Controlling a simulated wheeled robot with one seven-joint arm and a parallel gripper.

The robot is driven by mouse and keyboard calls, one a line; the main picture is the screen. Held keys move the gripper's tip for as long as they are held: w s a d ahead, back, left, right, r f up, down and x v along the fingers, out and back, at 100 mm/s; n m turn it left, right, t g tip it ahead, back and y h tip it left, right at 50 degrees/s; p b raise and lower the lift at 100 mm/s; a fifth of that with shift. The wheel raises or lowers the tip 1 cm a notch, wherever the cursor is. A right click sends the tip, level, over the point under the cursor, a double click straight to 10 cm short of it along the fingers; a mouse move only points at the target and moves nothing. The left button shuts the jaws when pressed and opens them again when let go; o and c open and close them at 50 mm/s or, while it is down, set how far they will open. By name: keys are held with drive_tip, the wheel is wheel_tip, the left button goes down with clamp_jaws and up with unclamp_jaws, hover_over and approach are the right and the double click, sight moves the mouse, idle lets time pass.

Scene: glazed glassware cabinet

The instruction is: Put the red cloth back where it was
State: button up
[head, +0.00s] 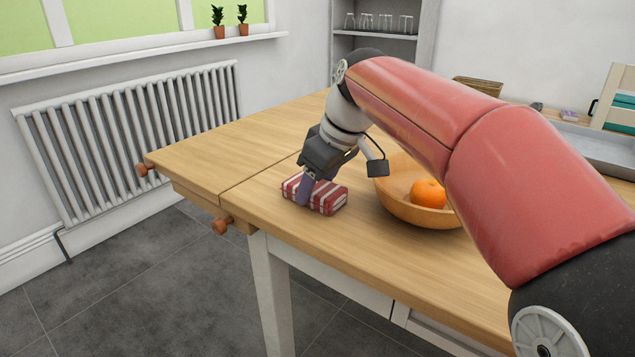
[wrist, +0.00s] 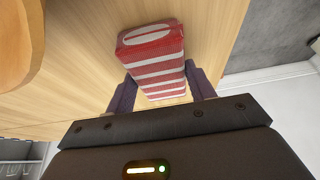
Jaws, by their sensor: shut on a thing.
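The red cloth (head: 326,198) is a folded bundle with red and white stripes. In the head view it is at the near left part of the wooden table, by the front edge. My gripper (head: 304,191) comes down on it from above and is shut on it. In the wrist view the cloth (wrist: 157,60) lies between the two dark purple fingers of my gripper (wrist: 162,95), one on each side. The cloth looks to be on or just above the tabletop; I cannot tell which.
A wooden bowl (head: 403,208) with an orange (head: 428,193) stands right of the cloth. The table (head: 225,150) is clear to the left. A grey tray (head: 600,150) is at the back right. Wooden knobs (head: 221,226) stick out at the table's left end. A glassware cabinet (head: 376,40) stands behind.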

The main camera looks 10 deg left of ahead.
drive_tip(key=o, duration=0.9)
drive_tip(key=shift+f, duration=0.1)
drive_tip(key=shift+r, duration=0.35)
drive_tip(key=p+v, duration=0.2)
drive_tip(key=v, duration=0.9)
drive_tip(key=shift+d+r+p, duration=0.2)
drive_tip(key=shift+r+p, duration=0.1)
drive_tip(key=shift+r, duration=0.05)
drive_tip(key=shift+s, duration=0.1)
